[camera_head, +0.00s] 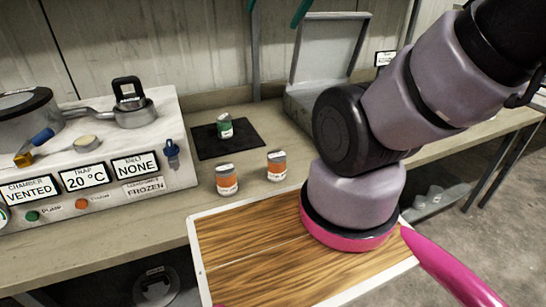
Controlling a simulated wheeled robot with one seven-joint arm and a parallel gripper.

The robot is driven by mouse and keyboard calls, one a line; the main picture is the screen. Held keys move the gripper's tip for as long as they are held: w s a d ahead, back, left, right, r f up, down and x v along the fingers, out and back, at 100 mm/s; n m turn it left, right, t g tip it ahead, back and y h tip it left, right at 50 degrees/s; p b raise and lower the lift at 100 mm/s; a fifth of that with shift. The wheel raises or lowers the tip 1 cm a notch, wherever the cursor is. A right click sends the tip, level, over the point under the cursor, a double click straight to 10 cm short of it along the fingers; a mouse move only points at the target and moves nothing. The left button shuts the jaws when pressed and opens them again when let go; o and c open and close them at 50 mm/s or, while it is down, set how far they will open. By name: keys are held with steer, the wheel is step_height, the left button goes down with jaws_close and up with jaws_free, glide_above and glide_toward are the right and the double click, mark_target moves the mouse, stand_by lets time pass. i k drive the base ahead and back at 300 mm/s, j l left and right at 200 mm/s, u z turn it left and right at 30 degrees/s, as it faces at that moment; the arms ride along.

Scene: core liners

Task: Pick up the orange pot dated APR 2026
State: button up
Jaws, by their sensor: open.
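Two small pots with orange-and-white labels and grey lids stand upright on the bench: a left orange pot (227,180) and a right orange pot (277,166). Their print is too small to read, so I cannot tell which is dated APR 2026. A green-and-white pot (225,127) stands on a black mat (248,146) behind them. Two teal tips at the top edge look like the fingertips of my gripper (275,13). They are apart, with nothing between them, high up and away from the pots. The rest of the gripper is out of the picture.
A white apparatus (155,176) with signs, buttons and a lidded vessel (135,110) stands left of the pots. My arm hides part of the bench (200,207) on the right.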

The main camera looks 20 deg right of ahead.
mark_target(276, 159)
steer(key=k+l+z, duration=0.1)
steer(key=l, duration=0.3)
steer(key=k+l+z, duration=0.15)
steer(key=l, duration=0.3)
steer(key=k+l+z, duration=0.1)
steer(key=l, duration=0.35)
steer(key=k+l+z, duration=0.1)
steer(key=l, duration=0.35)
